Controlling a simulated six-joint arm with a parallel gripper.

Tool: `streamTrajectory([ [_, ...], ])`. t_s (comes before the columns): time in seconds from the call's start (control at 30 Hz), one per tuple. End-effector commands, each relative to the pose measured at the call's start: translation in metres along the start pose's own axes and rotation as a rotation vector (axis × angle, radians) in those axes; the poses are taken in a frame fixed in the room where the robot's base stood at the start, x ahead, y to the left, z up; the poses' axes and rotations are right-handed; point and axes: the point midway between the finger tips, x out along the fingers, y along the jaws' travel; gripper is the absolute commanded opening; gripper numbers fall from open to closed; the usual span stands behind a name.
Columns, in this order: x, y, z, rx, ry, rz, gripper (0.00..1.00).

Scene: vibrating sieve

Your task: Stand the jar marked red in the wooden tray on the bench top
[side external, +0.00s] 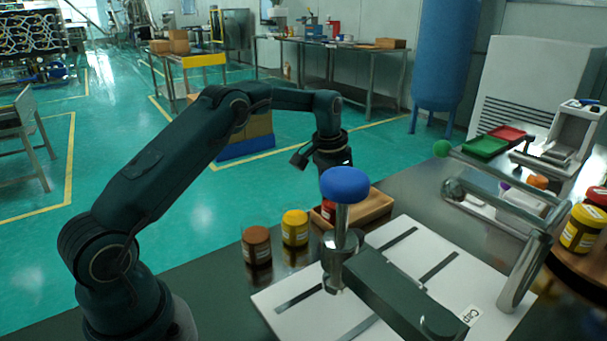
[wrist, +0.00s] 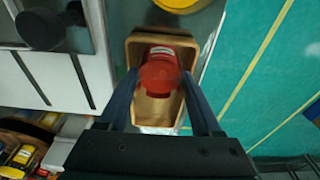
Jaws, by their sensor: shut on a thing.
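The red jar (wrist: 160,72) is between the fingers of my gripper (wrist: 160,105) in the wrist view, and the gripper is shut on it. The jar is over or inside the wooden tray (wrist: 136,50), within its outline; I cannot tell whether its base touches the tray floor. In the side view the wooden tray (side external: 374,208) lies on the bench top, and a part of the red jar (side external: 328,210) shows at its left end. My gripper's fingertips are hidden there behind the blue knob.
A yellow jar (side external: 295,228) and a brown jar (side external: 257,245) stand on the bench left of the tray. A blue-knobbed clamp post (side external: 345,184) and a white slotted plate (side external: 290,293) are close in front. More jars (side external: 583,228) stand at the far right.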

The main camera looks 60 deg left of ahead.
Motion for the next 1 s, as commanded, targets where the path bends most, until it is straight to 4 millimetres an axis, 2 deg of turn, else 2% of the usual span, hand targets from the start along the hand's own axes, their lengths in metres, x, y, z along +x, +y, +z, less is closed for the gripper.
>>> streamTrajectory([
  [0.37,0.004,0.000,0.001,0.000,0.001,0.000,0.02],
  [0.4,0.004,0.000,0.001,0.000,0.001,0.000,0.74],
  [0.47,0.004,0.000,0.001,0.000,0.001,0.000,0.96],
  [0.83,0.001,0.000,0.000,0.000,0.002,0.000,0.96],
  [1.0,-0.019,-0.001,-0.001,0.000,0.006,-0.002,0.96],
])
